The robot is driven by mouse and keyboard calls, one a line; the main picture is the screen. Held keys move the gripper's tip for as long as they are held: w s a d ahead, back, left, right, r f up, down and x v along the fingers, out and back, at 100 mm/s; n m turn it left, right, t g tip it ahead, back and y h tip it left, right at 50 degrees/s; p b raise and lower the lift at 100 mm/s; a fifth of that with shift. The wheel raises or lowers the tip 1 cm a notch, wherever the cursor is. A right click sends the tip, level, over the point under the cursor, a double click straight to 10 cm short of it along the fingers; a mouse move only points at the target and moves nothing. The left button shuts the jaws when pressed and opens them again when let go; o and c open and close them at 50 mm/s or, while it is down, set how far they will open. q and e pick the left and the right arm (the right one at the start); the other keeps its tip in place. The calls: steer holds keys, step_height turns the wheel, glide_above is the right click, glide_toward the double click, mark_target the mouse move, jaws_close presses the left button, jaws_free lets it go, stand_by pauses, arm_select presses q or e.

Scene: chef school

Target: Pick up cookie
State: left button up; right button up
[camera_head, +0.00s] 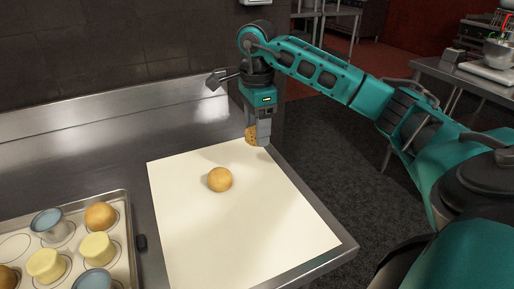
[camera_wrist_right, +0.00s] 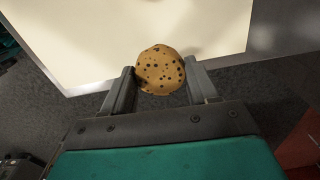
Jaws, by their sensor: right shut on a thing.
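A chocolate-chip cookie (camera_head: 250,135) is at the far right corner of the white sheet on the steel counter. My right gripper (camera_head: 262,139) points down there and is shut on the cookie, which shows partly behind the fingers in the head view. In the right wrist view the cookie (camera_wrist_right: 161,70) sits between the two fingertips (camera_wrist_right: 160,80), with its round, chip-dotted face showing. I cannot tell whether the cookie touches the sheet. My left gripper is not in view.
A plain round bun (camera_head: 220,179) rests on the white sheet (camera_head: 250,230). A metal tray (camera_head: 128,225) with pale yellow and blue-grey cup shapes and round buns stands at the lower left. The counter's right edge is close to my right gripper, with dark floor beyond.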

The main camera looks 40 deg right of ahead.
step_height(320, 180, up, 8)
steer(key=shift+p, duration=0.8)
steer(key=shift+r+p, duration=0.4)
steer(key=shift+r, duration=0.7)
